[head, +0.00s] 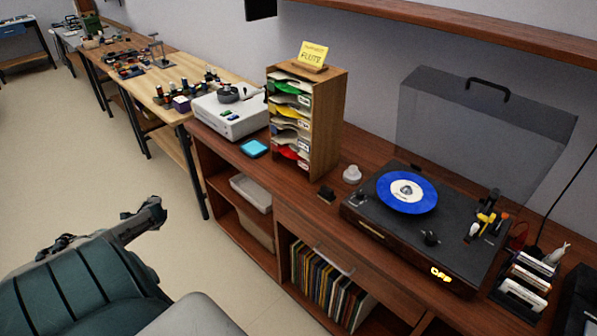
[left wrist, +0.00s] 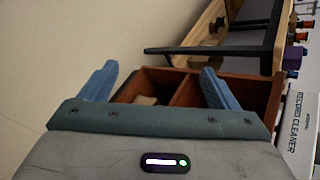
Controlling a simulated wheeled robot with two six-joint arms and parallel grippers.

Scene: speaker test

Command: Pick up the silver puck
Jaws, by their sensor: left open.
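A small silver puck (head: 352,174) with a raised knob sits on the brown cabinet top, just left of the turntable (head: 440,225). My left gripper (head: 153,212) is over the floor at the left, in front of the cabinet and well apart from the puck. In the left wrist view its two blue fingers (left wrist: 158,68) are spread with nothing between them. The puck does not show in the left wrist view. My right gripper is not in view.
The turntable holds a blue record (head: 407,192) under a raised clear lid (head: 480,125). A small dark block (head: 326,194) lies near the puck. A wooden sorter (head: 327,115) stands behind it to the left. A white record cleaner (head: 230,115) stands further left. Floor before the cabinet is clear.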

